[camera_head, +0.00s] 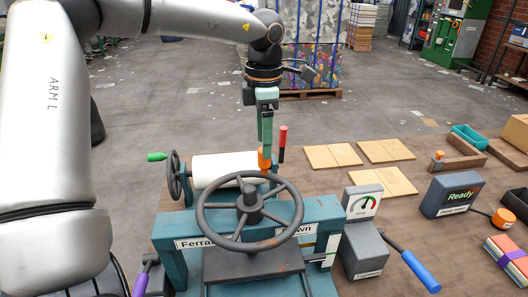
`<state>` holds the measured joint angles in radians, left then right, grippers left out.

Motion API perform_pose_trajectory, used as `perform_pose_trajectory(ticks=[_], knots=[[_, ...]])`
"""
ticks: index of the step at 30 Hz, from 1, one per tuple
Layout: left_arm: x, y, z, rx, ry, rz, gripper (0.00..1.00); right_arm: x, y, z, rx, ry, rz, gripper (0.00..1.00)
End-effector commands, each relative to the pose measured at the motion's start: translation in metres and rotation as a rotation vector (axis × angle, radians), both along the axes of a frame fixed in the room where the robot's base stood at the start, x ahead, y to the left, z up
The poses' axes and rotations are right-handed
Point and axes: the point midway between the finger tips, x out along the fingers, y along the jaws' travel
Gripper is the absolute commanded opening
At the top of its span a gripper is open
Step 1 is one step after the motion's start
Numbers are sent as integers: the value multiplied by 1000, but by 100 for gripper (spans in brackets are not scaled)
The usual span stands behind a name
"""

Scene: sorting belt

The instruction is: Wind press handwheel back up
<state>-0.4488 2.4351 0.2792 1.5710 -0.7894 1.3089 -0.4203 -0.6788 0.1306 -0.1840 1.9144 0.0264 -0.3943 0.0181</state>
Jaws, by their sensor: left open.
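The press handwheel (212,239), a dark grey spoked wheel, lies flat on top of the teal press frame (318,213) in the head view. Its hub stands upright in the middle. My left gripper (265,163) points down at the wheel's far side, its orange-tipped fingers close to the far rim. The jaws are open; I cannot tell whether they touch the rim. A black platen (245,266) sits below the wheel. A white scale with a green mark (331,250) stands at the press's right. My right gripper is not in view.
A white roller (225,168) with a small crank wheel stands behind the press. A gauge box (362,203) and a blue-handled lever (421,271) stand to its right. Wooden boards (332,156) lie farther back. A "Ready" display (453,194) stands at right.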

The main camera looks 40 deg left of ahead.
Motion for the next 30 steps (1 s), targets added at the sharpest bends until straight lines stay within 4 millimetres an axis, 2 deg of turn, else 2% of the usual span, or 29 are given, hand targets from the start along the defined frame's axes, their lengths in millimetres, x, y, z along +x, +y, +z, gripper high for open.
perform_pose_trajectory(ticks=[3, 9, 19, 30], knots=[[-1, 0, -20, -1, 4, 0, 67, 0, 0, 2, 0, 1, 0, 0], [0, 0, -39, 0, 1, 1, 67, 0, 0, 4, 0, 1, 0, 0], [0, 0, -42, 0, 0, 1, 67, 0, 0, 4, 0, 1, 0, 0], [0, 0, -41, 0, 0, 1, 25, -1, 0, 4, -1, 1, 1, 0]])
